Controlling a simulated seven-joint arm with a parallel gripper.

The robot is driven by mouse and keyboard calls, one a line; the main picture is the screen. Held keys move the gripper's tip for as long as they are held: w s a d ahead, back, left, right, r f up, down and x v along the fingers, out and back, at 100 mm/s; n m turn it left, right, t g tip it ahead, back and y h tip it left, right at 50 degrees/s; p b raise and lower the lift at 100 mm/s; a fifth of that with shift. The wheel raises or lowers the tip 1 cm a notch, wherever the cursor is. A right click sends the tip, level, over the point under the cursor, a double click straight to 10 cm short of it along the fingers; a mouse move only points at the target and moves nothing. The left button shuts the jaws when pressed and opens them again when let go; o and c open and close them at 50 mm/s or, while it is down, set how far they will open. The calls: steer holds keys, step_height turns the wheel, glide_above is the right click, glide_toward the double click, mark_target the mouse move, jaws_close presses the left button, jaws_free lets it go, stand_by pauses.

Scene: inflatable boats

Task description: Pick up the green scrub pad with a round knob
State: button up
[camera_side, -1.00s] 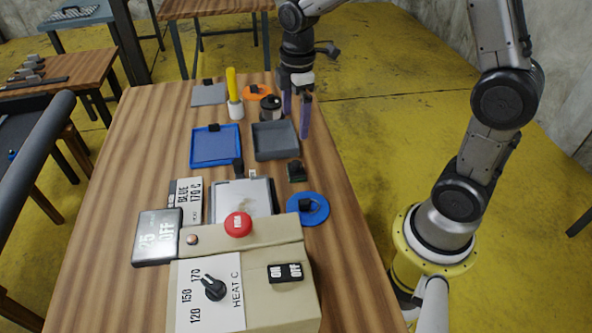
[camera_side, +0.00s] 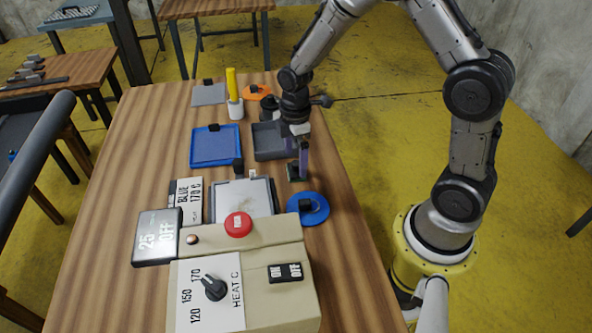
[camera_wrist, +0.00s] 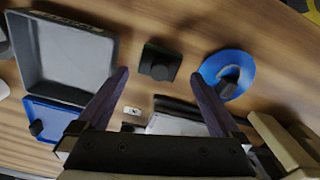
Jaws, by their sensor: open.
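The green scrub pad (camera_side: 293,174) is a small, dark green square with a dark round knob on top. It lies on the wooden table near its right edge, between the grey tray and the blue disc. In the side view one of my fingers partly covers it. My gripper (camera_side: 299,166) is open, pointing down, with purple fingers close to the pad. In the wrist view the pad (camera_wrist: 160,62) lies centred between the fingertips (camera_wrist: 158,75) and slightly beyond them. Nothing is between the fingers. I cannot tell how high the tips are above the table.
A grey tray (camera_wrist: 111,62) and a blue disc with a dark knob (camera_wrist: 205,72) flank the pad. A blue tray (camera_side: 215,160), a dark-framed plate (camera_side: 243,198) and a beige control box (camera_side: 262,258) with a red button (camera_side: 238,224) stand nearby. Bare wood lies around the pad.

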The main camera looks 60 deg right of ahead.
steer(key=shift+f, duration=1.35)
steer(key=c, duration=1.3)
steer(key=shift+o, duration=0.2)
steer(key=shift+w+r, duration=0.1)
steer(key=shift+r, duration=0.45)
step_height(320, 180, up, 2)
steer(key=shift+r, duration=0.2)
steer(key=s+r, duration=0.4)
steer(key=r, duration=0.1)
steer(key=shift+s+a, duration=0.15)
steer(key=shift+s, duration=0.05)
steer(key=s+r, duration=0.1)
steer(key=s, duration=0.2)
steer(key=s+r, duration=0.2)
steer(key=s, duration=0.1)
steer(key=s+a+r, duration=0.1)
steer(key=s, duration=0.2)
steer(key=shift+s+r, duration=0.3)
steer(key=shift+s, duration=0.05)
